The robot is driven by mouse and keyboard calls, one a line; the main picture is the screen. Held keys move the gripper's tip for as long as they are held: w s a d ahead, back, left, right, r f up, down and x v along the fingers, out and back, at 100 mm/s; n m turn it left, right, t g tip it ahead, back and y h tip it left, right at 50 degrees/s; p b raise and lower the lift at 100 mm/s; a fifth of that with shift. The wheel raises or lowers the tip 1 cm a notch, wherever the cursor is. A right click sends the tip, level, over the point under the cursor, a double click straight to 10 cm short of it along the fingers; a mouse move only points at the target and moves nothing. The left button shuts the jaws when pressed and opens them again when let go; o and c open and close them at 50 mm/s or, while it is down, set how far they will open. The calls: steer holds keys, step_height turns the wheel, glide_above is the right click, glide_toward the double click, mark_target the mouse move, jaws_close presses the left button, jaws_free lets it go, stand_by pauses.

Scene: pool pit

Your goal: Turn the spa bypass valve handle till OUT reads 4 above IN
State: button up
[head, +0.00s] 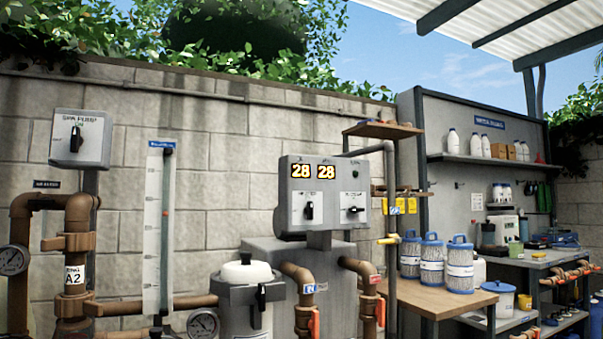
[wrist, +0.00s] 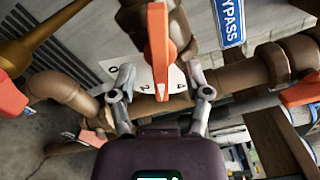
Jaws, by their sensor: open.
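The orange bypass valve handle (wrist: 157,45) shows in the wrist view, in front of a white numbered scale plate (wrist: 177,78) on a brown pipe. A blue BYPASS tag (wrist: 230,22) hangs to its right. My gripper (wrist: 161,78) is open, with one finger on each side of the handle's lower end and gaps visible between them. The handle's exact depth between the fingers is hard to tell. In the head view, the twin display (head: 313,171) on the grey heater box reads 28 on the left and 28 on the right. My gripper does not show there.
Other orange handles sit at the left (wrist: 12,98) and right (wrist: 300,90) edges of the wrist view, close to brown pipes. In the head view, a white-lidded filter housing (head: 247,290) and a wooden bench (head: 435,298) with blue-capped cartridges stand near the heater.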

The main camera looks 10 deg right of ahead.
steer(key=v, duration=0.7)
steer(key=shift+w, duration=0.1)
stand_by(0.5)
steer(key=s+a+f+n+g+y+p, duration=0.1)
steer(key=s+a+f+n+g, duration=0.4)
steer(key=s+a, duration=0.3)
steer(key=s+a+f+n+g+y+p, duration=0.1)
steer(key=s+a+f+n+g, duration=0.3)
steer(key=s+a+n, duration=0.35)
steer(key=s+d+f+n+g+h+p, duration=0.1)
steer(key=s+f+n+g+h, duration=0.2)
steer(key=s, duration=0.9)
steer(key=s+d+f+n+g+h+p, duration=0.15)
steer(key=s+n+g+h, duration=0.3)
steer(key=s, duration=0.65)
step_height(320, 180, up, 37)
steer(key=m+p, duration=0.1)
steer(key=p, duration=3.6)
steer(key=shift+a+g+p, duration=0.3)
steer(key=shift+a+g, duration=0.05)
steer(key=shift+a, duration=0.15)
steer(key=shift+s, duration=0.1)
